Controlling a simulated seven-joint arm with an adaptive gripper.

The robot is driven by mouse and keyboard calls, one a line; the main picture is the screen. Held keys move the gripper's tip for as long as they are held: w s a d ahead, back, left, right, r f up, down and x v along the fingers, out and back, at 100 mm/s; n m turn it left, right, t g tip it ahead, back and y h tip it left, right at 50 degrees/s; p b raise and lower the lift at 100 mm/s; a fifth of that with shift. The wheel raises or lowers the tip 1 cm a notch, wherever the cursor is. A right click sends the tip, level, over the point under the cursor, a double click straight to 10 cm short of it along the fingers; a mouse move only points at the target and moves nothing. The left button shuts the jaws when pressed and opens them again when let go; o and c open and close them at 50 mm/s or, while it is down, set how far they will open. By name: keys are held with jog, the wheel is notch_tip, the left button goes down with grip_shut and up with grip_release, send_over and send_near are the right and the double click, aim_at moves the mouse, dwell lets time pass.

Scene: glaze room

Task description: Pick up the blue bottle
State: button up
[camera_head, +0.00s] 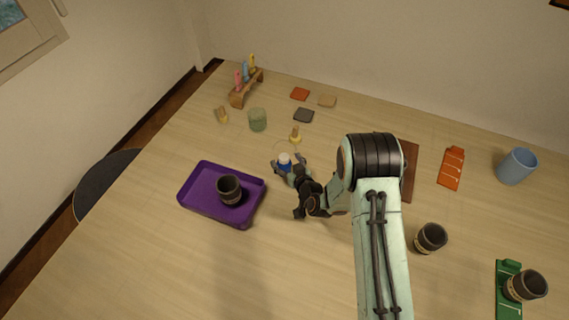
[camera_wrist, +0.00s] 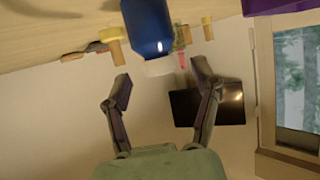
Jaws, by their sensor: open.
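The blue bottle (camera_head: 285,167) with a white cap stands on the table near the middle, right of the purple tray. My gripper (camera_head: 288,163) is open, with one finger on either side of the bottle in the head view. In the wrist view, the bottle (camera_wrist: 148,28) appears upside down at the top. Its pale cap lies between the fingertips of my gripper (camera_wrist: 160,74), with gaps visible on both sides. The fingers partly hide the bottle in the head view.
The purple tray (camera_head: 190,192) holds a dark cup (camera_head: 229,189). A yellow-handled stamp-like thing (camera_head: 295,135) and green cup (camera_head: 257,120) stand behind the bottle. Dark cups, an orange mould (camera_head: 452,168) and a blue cup (camera_head: 516,166) stand right. The front left table is clear.

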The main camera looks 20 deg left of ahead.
jog(key=shift+x, duration=1.2)
grip_shut()
